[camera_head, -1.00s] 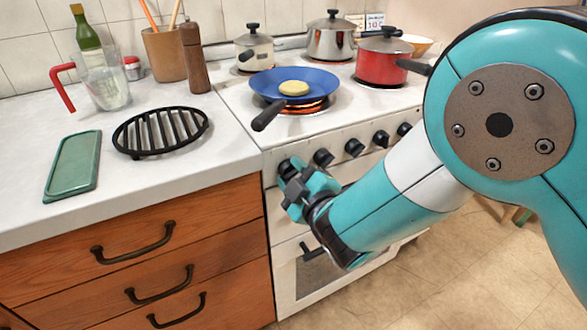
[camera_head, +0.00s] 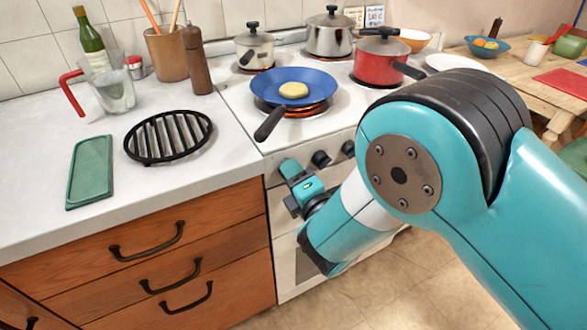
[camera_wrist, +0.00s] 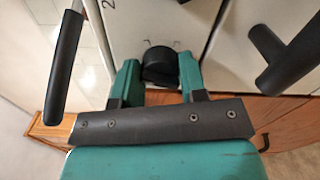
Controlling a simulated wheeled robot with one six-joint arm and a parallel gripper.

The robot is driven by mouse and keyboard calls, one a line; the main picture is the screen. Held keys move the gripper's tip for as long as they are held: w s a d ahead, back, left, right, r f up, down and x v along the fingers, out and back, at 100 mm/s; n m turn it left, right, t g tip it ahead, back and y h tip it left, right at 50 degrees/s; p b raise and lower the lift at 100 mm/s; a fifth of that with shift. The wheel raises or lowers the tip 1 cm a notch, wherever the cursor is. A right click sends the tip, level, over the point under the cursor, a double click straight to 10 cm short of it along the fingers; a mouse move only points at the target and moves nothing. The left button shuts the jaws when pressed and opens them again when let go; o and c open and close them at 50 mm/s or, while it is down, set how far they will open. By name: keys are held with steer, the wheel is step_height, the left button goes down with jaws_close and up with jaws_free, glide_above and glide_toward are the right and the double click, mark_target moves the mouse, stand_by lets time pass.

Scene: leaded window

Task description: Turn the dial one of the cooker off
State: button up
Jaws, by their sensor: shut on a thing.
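My gripper (camera_head: 290,172) is at the left end of the white cooker's (camera_head: 285,232) front panel. In the wrist view its two teal fingers lie on either side of a black round dial (camera_wrist: 159,65), shut on it. In the head view the gripper hides this dial. Two other black dials, one (camera_head: 320,158) and another (camera_head: 348,148), show to its right. A blue pan (camera_head: 322,82) with a yellowish round piece (camera_head: 294,90) in it stands on the front left burner, which glows orange.
A red pot (camera_head: 378,64), a steel pot (camera_head: 330,38) and a smaller pot (camera_head: 254,50) stand on the hob. The pan's black handle (camera_head: 270,124) sticks out over the front edge. Wooden drawers (camera_head: 200,250) with dark handles are left of the cooker. Floor is clear in front.

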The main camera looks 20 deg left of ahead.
steer(key=shift+s+n+p, duration=0.1)
steer(key=shift+n+p, duration=0.65)
steer(key=shift+n, duration=0.75)
steer(key=o, duration=0.9)
steer(key=shift+f, duration=0.1)
